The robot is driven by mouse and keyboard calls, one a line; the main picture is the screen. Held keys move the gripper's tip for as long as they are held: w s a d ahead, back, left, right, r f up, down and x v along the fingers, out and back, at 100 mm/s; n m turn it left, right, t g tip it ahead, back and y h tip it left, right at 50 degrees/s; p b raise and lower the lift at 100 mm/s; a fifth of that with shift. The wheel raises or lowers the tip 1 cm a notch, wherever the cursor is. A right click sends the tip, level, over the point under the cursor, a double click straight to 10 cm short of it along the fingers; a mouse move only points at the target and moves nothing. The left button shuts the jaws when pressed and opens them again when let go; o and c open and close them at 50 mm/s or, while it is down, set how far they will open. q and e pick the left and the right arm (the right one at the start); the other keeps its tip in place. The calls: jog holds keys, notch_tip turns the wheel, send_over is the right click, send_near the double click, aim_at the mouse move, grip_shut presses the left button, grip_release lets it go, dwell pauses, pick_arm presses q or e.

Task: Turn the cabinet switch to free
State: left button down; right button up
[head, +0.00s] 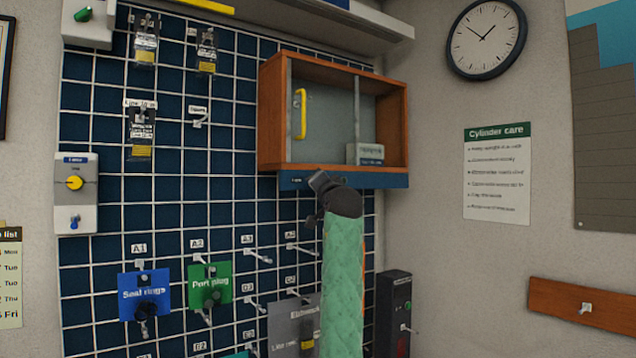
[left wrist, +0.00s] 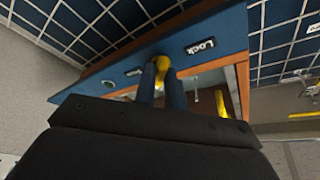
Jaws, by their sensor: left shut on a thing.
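In the left wrist view a yellow switch knob (left wrist: 162,63) sits on this strip between a "Lock" label (left wrist: 200,46) and a smaller label (left wrist: 134,72) too small to read. My left gripper (left wrist: 163,84) is shut on the knob, one finger on each side. In the head view my left gripper (head: 319,184) is at the strip under the cabinet and hides the knob. My right gripper is not in view.
Hooks and hanging packs, including a blue "Seal rings" card (head: 133,287), are on the wall at left. A black box (head: 393,310) is right of my arm.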

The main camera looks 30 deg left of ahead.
pick_arm(q)
jog(key=shift+r, duration=0.1)
jog(key=c, duration=1.5)
grip_release()
jog(key=shift+w, duration=0.1)
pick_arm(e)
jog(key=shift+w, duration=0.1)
pick_arm(q)
jog(key=shift+o, duration=0.2)
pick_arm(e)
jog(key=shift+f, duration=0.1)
